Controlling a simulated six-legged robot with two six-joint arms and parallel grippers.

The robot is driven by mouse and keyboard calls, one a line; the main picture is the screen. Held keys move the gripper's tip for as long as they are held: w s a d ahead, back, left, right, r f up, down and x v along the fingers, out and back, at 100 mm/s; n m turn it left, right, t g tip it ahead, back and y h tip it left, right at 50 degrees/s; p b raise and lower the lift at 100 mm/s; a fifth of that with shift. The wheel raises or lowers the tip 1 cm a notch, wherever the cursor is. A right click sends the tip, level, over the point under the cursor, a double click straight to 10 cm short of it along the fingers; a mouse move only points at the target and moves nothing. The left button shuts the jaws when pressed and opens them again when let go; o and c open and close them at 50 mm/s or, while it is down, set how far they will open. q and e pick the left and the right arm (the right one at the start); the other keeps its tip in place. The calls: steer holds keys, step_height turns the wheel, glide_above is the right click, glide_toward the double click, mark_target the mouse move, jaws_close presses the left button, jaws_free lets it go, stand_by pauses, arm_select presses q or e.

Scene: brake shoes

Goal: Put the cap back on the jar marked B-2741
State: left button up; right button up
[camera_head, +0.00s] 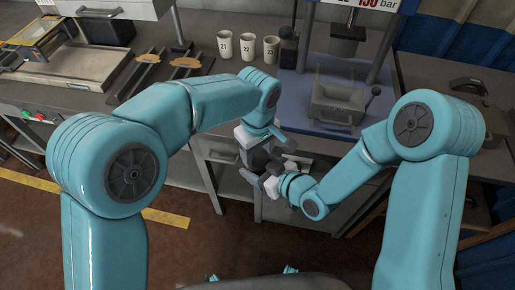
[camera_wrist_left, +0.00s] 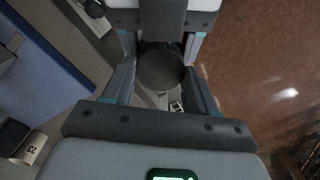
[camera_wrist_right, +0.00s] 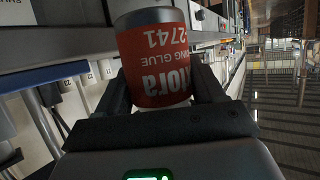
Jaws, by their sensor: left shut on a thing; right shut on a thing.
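The jar (camera_wrist_right: 158,60) has a red label with "2741" and "GLUE" legible in the right wrist view. My right gripper (camera_head: 262,181) is shut around the jar's side. A dark round disc, which looks like the cap (camera_wrist_left: 160,70), sits between the fingers of my left gripper (camera_head: 256,152), which is shut on it. The two grippers are close together in front of the bench, the left one above the right. The fingers and wrists hide most of the jar and cap in the head view. I cannot tell whether cap and jar touch.
Three numbered cups (camera_head: 248,46) stand along the back of the bench. A press with a grey box-like fixture (camera_head: 337,105) stands on a blue base at right. Two brake shoes (camera_head: 186,62) lie on dark rails at left. Drawers are just behind my grippers.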

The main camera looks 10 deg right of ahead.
arm_select(q)
steer(key=shift+f, duration=0.1)
steer(key=m, duration=0.6)
steer(key=o, duration=1)
steer(key=shift+r, duration=2.25)
